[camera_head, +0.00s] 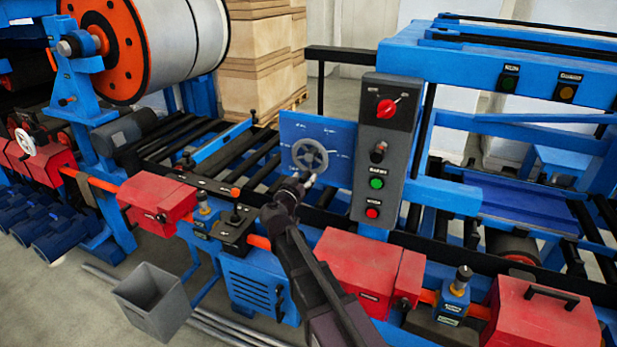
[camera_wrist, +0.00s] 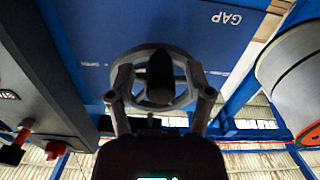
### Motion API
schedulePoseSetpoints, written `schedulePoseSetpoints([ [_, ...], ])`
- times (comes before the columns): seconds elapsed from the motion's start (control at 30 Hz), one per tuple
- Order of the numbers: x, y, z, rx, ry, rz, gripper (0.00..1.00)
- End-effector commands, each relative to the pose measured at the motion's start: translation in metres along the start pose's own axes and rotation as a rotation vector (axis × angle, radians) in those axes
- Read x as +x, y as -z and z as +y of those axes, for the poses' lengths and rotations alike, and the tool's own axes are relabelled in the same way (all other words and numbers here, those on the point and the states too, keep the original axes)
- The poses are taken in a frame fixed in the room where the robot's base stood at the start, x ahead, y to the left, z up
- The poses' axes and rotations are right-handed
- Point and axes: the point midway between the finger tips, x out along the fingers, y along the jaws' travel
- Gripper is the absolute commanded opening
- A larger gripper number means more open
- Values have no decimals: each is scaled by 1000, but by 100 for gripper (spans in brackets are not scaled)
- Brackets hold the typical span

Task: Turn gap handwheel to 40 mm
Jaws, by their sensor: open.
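The gap handwheel (camera_head: 310,155) is a grey spoked wheel on an upright blue panel (camera_head: 338,138) with small white marks. In the wrist view the wheel (camera_wrist: 150,49) is close ahead, and the panel (camera_wrist: 195,30) reads GAP, upside down. My gripper (camera_head: 310,180) is just below and in front of the wheel. In the wrist view its two fingers (camera_wrist: 161,80) are spread apart on either side of a dark rounded knob (camera_wrist: 160,76) in front of the wheel. I cannot tell whether they touch the wheel. The scale reading is too small to make out.
A grey control box (camera_head: 381,150) with a red switch and green and red buttons stands right of the panel. A black rail and rollers (camera_head: 190,140) run below and left. Red housings (camera_head: 360,270) line the front. A grey bin (camera_head: 153,300) stands on the floor.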

Motion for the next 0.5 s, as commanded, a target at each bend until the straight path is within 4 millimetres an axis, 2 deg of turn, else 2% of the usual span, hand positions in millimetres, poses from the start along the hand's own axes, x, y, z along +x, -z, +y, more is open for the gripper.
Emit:
schedulePoseSetpoints([
  [0.2, 12, 0, 0, 0, -1, 0, 67],
  [0.5, 12, 0, 0, 0, 0, 0, 67],
])
